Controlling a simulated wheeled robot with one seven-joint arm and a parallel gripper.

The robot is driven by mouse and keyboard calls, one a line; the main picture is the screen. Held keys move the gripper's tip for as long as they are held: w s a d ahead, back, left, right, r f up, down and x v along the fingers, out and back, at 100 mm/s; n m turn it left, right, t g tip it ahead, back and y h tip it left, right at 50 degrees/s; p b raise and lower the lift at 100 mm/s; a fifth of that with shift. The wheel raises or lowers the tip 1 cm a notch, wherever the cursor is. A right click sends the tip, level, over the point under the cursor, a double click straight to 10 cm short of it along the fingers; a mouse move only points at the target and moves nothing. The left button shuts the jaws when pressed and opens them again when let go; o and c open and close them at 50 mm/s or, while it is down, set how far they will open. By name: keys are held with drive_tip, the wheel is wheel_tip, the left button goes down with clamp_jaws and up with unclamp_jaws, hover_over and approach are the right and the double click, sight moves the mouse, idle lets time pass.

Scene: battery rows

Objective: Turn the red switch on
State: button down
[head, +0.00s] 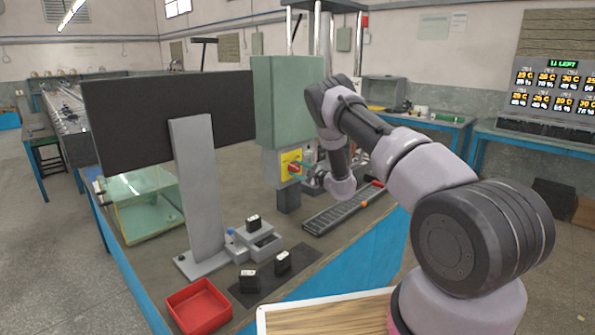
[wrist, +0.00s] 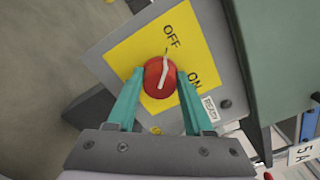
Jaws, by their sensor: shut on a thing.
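The red switch (wrist: 153,74) is a round knob with a white bar on a yellow plate (wrist: 130,50) marked OFF and ON. In the wrist view the upper end of its white bar points toward the word OFF, not toward ON. My gripper (wrist: 160,78) has its two teal fingers on either side of the knob, shut on it. In the head view the switch (head: 292,168) shows on the grey box under a green cabinet, with my gripper (head: 301,167) at it from the right.
A green cabinet (head: 283,100) stands just above the switch. A dark panel (head: 130,115) on a grey post is to the left. A roller track (head: 340,210), a red tray (head: 198,305) and several black blocks with white tops lie on the bench.

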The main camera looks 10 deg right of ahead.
drive_tip(key=m, duration=0.3)
drive_tip(key=shift+d+m, duration=0.15)
drive_tip(key=shift+m, duration=0.15)
drive_tip(key=m, duration=1)
drive_tip(key=shift+m, duration=1.9)
drive_tip(key=shift+f, duration=0.1)
drive_tip(key=shift+c, duration=1.4)
unclamp_jaws()
drive_tip(key=shift+d, duration=0.1)
